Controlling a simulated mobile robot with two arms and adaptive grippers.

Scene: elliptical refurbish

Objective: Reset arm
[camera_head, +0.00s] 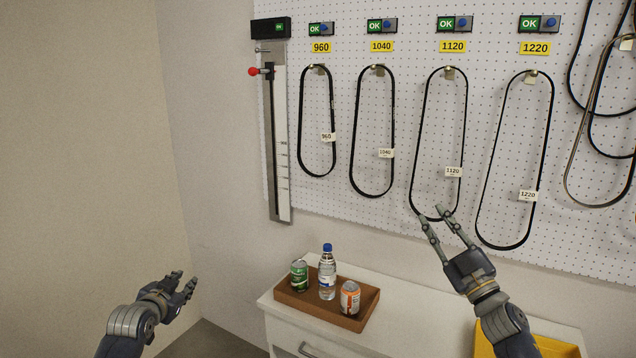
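My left gripper (182,281) is at the lower left, away from the pegboard and left of the white cabinet. Its fingers point up and right with a small gap between them, and nothing shows in it. My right gripper (437,215) is raised in front of the pegboard, at the lower end of the 1120 belt (411,170). Its two fingers are spread apart and hold nothing that I can see. The fingertips overlap the belt's bottom in the picture; I cannot tell whether they touch it. Both forearms come in from the bottom edge.
Belts 960 (302,130), 1040 (352,150) and 1220 (487,180) hang on the pegboard (340,210). A measuring rail (282,150) is at its left. A brown tray (325,312) with two cans and a bottle stands on the white cabinet (400,330). A yellow bin (560,347) is lower right.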

